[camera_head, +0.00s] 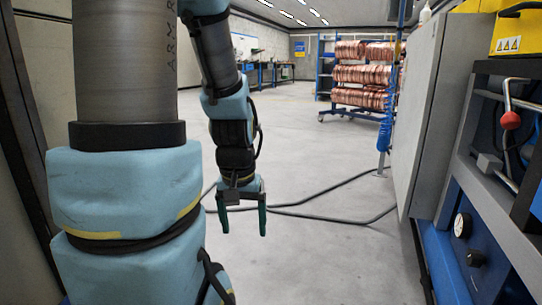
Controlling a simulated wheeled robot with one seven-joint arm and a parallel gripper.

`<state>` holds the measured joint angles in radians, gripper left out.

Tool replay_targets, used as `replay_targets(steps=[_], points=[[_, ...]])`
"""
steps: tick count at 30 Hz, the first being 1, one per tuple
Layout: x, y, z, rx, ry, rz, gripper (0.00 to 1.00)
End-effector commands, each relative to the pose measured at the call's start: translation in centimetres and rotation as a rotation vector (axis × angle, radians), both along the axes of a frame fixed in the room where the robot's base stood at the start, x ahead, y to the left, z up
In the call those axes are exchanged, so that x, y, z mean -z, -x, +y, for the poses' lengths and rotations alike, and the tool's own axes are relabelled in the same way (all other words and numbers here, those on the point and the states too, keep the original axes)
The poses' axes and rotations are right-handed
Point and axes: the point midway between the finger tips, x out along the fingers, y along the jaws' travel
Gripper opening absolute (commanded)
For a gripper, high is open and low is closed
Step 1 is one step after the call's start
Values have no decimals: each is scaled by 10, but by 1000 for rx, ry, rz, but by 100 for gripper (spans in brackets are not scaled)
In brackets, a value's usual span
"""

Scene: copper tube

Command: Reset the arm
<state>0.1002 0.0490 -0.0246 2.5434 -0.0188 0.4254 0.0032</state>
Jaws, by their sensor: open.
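My arm comes in from the upper left, with its padded blue links filling the left side of the view. My gripper (243,225) hangs from the forearm near the middle, pointing down.
A blue rack with copper coils (361,75) stands at the back right. Black cables (330,218) lie on the floor behind the gripper. A grey cabinet (437,110) and a machine panel with a red-knobbed lever (510,120) line the right.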

Motion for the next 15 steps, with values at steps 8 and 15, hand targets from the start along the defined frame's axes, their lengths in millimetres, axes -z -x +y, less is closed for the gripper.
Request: replay_targets(steps=[8,15], points=[[-56,4,7,-13,-6,-17,89],[-119,4,7,-12,-6,-17,89]])
